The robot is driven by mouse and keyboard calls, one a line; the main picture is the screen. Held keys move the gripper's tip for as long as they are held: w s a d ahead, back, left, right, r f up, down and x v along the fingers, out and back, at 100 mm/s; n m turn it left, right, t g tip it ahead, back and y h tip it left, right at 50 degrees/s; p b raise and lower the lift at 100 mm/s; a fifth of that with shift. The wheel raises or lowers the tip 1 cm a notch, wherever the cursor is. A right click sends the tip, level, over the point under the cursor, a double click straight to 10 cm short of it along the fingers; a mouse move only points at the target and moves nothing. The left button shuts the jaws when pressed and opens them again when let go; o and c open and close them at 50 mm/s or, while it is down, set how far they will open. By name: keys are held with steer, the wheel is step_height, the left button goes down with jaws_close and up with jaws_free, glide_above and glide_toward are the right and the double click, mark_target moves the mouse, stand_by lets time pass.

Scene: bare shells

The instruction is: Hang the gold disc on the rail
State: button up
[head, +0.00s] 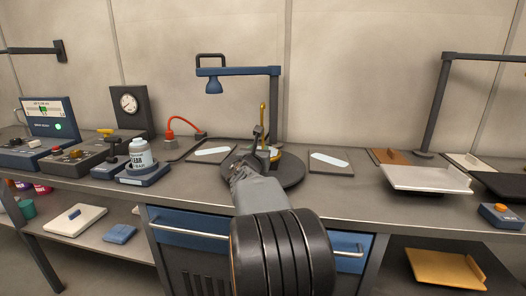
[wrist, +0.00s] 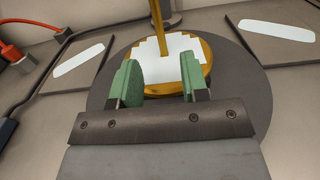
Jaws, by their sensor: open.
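The gold disc (wrist: 206,66) lies on a dark round plate (wrist: 245,95) in the wrist view. Its top shows a pale patch with stepped edges, and a gold post (wrist: 156,18) rises at its far side. In the head view, only a bit of the disc (head: 275,153) shows past my gripper. My gripper (head: 259,148) is open, with green-padded fingers apart (wrist: 160,80). The fingers are over the disc's near part; I cannot tell whether they touch it. A dark bar (head: 32,50) on the left wall and a dark frame (head: 487,58) at right could be the rail.
A blue-armed stand (head: 240,71) rises behind the plate. A red cable (head: 180,119), a white bottle (head: 140,153) and control boxes stand to the left. A white tray (head: 427,179) and an orange-button box (head: 502,216) are to the right. Flat pads lie either side of the plate.

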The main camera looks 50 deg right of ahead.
mark_target(263, 143)
steer(key=shift+x, duration=3.35)
jaws_close()
step_height(263, 143, up, 12)
steer(key=p, duration=1)
steer(key=shift+a, duration=0.1)
